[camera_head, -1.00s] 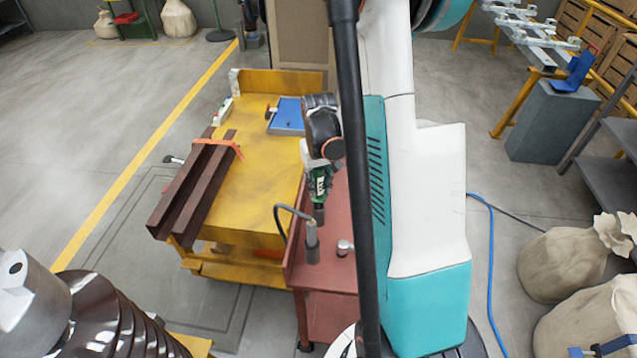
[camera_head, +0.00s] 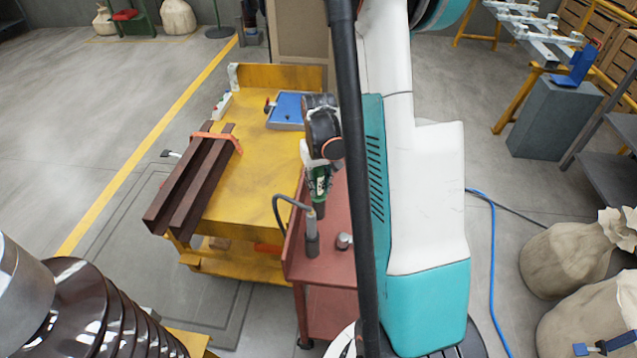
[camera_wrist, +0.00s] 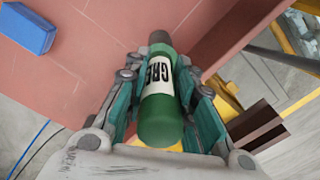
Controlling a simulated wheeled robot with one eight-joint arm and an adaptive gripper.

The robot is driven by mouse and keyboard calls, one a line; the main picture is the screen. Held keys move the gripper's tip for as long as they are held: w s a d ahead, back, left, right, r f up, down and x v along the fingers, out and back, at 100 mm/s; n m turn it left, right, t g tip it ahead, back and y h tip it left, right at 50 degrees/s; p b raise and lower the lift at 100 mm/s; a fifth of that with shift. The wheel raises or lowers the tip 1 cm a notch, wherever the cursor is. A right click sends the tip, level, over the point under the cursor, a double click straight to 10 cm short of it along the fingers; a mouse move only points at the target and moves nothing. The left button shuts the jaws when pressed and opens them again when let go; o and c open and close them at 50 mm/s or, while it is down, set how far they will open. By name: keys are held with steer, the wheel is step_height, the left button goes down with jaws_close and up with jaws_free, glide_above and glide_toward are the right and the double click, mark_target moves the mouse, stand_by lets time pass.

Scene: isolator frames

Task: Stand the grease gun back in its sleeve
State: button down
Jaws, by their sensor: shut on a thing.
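The grease gun, a green cylinder (camera_wrist: 160,95) with a white label starting "GR" and a dark grey end, is between the fingers of my gripper (camera_wrist: 160,88). In the head view the green body (camera_head: 319,180) hangs roughly upright below my gripper (camera_head: 320,168), dark end down, over the red cart. Just below and left of it an upright grey cylinder (camera_head: 312,244), which looks like the sleeve, stands on the cart with a paler top and a curved dark hose. The gun appears apart from it, but depth is unclear. The wrist view does not show this cylinder.
The red cart (camera_head: 322,268) also bears a short silver cylinder (camera_head: 344,241) and a blue box (camera_wrist: 28,25). A yellow table (camera_head: 245,185) with brown beams (camera_head: 190,180) and a blue tray (camera_head: 286,111) stands to the left. My arm hides the cart's right part.

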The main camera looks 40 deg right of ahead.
steer(key=c, duration=1.3)
jaws_free()
step_height(320, 180, up, 12)
steer(key=shift+a+r, duration=0.1)
